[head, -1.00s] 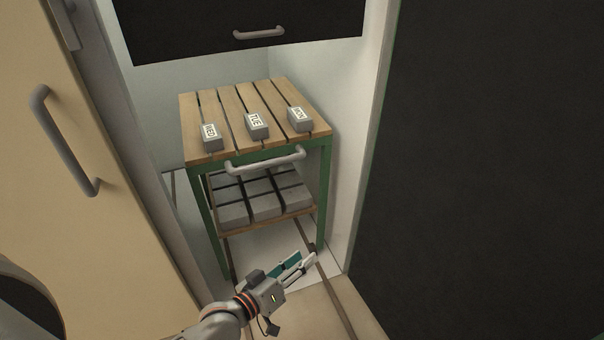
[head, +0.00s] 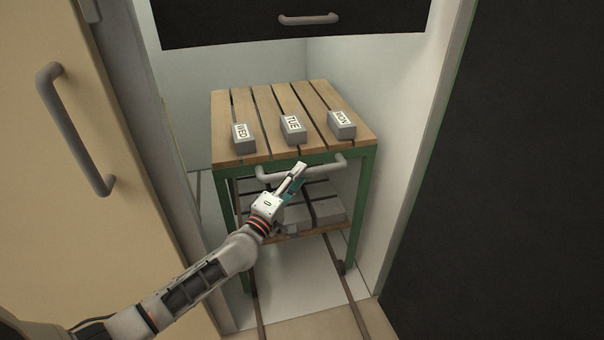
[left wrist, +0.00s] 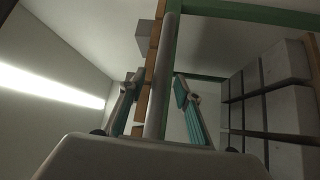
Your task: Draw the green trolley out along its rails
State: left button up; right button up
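The green trolley (head: 362,205) stands in an alcove, its wheels on the floor rails. It has a slatted wooden top and a grey bar handle (head: 329,169) on its front. My left gripper (head: 298,173) is at the middle of this handle, hiding part of it. In the left wrist view the handle (left wrist: 161,95) runs between the two fingers (left wrist: 158,84) of my left gripper. The fingers are apart, with a gap to the bar on both sides. My right gripper is not in view. The rails (head: 345,285) run out toward me.
Grey bricks marked WED (head: 244,138), TUE (head: 293,128) and MON (head: 342,125) stand on the top. Several grey bricks (head: 327,210) fill the lower shelf. A cream door (head: 110,230) stands left and a dark panel (head: 510,180) right. A dark drawer front (head: 230,25) hangs above.

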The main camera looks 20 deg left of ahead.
pick_arm(q)
jog(key=shift+x, duration=0.85)
jog(key=shift+w, duration=0.2)
grip_shut()
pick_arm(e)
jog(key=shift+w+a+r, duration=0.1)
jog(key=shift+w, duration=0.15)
pick_arm(q)
jog(key=shift+d, duration=0.1)
